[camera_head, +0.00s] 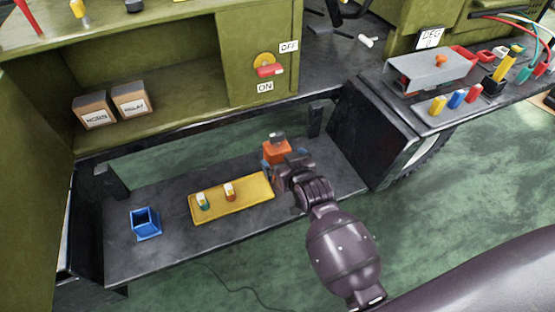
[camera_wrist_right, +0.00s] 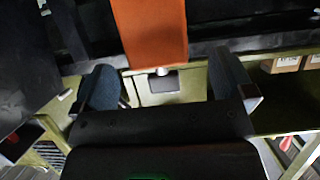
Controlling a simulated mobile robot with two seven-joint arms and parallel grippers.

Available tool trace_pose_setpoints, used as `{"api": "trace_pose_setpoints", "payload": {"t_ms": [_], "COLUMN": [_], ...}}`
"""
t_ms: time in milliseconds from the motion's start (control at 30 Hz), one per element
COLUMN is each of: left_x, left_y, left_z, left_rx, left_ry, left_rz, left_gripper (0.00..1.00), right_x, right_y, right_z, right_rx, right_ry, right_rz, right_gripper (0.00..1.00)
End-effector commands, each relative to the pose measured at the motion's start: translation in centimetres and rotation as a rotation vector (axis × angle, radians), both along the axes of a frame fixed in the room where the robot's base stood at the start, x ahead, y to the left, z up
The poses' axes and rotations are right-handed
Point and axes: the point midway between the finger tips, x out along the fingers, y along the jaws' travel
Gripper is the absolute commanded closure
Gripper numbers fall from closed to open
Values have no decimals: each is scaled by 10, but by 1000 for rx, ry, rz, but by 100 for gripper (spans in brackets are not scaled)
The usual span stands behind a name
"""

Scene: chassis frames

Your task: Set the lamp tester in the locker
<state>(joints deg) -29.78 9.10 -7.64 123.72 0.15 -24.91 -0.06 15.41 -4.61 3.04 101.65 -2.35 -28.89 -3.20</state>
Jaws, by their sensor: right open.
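The lamp tester appears to be the orange block with a dark top (camera_head: 277,151), upright on the low dark shelf. My right gripper (camera_head: 285,165) is right at its near side in the head view. In the right wrist view, the fingers (camera_wrist_right: 165,85) are spread wide, with the orange body (camera_wrist_right: 150,30) centred ahead of the gap and nothing clamped. I cannot tell whether the fingers touch it. The olive-green locker (camera_head: 255,115) stands behind, its compartment open on the left. My left gripper is out of view.
Boxes marked HORN (camera_head: 96,118) and RELAY (camera_head: 134,100) stand inside the locker, with free floor to their right. A yellow tray (camera_head: 247,197) with two small bulbs and a blue open cup (camera_head: 146,226) sit on the dark shelf. A red switch handle (camera_head: 270,71) projects from the locker front.

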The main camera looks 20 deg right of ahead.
Motion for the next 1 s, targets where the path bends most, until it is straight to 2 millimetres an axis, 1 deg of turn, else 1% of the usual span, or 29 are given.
{"api": "trace_pose_setpoints", "payload": {"t_ms": [33, 233, 333, 533, 700, 867, 1000], "left_x": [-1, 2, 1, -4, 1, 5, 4], "left_y": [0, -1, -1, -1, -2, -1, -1], "left_z": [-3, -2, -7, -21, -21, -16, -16], "left_rx": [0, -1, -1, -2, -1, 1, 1], "left_ry": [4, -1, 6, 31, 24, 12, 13], "left_rz": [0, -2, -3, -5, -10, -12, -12], "left_gripper": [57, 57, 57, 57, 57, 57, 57], "right_x": [4, 13, 19, 41, 55, 59, 59], "right_y": [0, 0, 0, -2, -2, -2, -2], "right_z": [-5, -6, -10, -24, -27, -26, -25], "right_rx": [0, 0, -1, -1, -1, 0, 0], "right_ry": [3, 0, 2, 6, 3, 1, -1], "right_rz": [0, 0, 0, 0, 0, -1, -1], "right_gripper": [0, 0, 0, 0, 0, 0, 0]}}
